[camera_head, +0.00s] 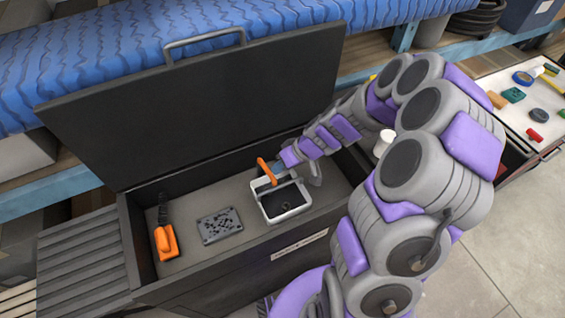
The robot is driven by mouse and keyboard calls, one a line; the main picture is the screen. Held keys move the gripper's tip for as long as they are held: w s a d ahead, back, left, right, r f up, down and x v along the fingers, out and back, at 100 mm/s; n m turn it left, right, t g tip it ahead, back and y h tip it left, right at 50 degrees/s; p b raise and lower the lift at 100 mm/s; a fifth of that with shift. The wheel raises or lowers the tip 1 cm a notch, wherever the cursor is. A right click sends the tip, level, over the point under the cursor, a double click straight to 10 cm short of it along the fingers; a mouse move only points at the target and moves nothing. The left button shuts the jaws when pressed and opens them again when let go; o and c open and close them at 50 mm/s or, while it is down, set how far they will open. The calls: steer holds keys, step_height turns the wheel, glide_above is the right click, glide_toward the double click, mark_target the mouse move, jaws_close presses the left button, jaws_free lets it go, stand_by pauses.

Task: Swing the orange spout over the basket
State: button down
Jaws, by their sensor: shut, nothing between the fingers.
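The orange spout (266,171) is a short slanted bar at the back left of the small white basket (284,216). Its lower end overlaps the basket's back rim in the picture. I cannot tell whether it reaches over the basket's opening. The basket has a dark inside and stands in the open dark chest. My gripper (283,164) is at the end of my purple and grey arm, just right of the spout. It is shut with nothing held. The fingertips are small, and I cannot tell whether they touch the spout.
The chest's raised lid (190,115) stands behind. A grey perforated plate (219,226) and an orange-handled tool (166,241) lie left of the basket. A white cylinder (383,142) stands right of the chest, beside my arm. A table (510,85) with small items is at the right.

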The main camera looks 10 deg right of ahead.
steer(key=shift+s+a+f, duration=0.1)
steer(key=shift+s+a, duration=0.15)
steer(key=shift+a, duration=0.05)
stand_by(0.6)
